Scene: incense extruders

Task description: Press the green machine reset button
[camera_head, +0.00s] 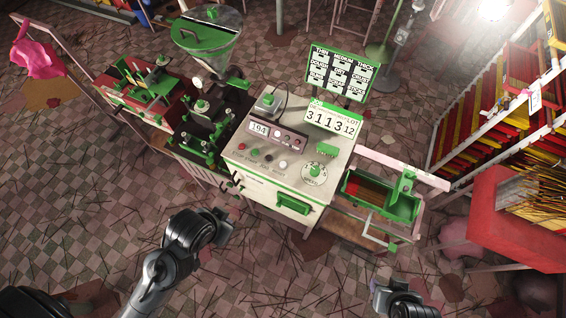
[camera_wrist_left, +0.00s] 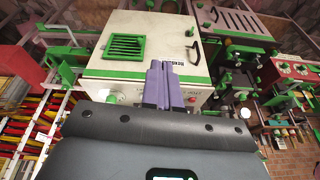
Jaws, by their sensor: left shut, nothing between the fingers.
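The white machine with green trim (camera_head: 262,185) stands in the middle of the head view. Its sloped top has a row of small round buttons, including a red one (camera_head: 241,146) and a small greenish one (camera_head: 254,153). In the left wrist view, the machine's pale front (camera_wrist_left: 160,30) shows upside down with a green vent (camera_wrist_left: 126,46). My left gripper (camera_wrist_left: 163,68) has purple fingers closed together and empty, in front of this panel. They look apart from the buttons.
A black press with a hopper (camera_head: 207,38) stands left of the machine. A green-and-black label board (camera_head: 340,72) rises behind it. A green tray frame (camera_head: 380,207) adjoins its right side. A red bin (camera_head: 510,222) stands at the right. The tiled floor in front is open.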

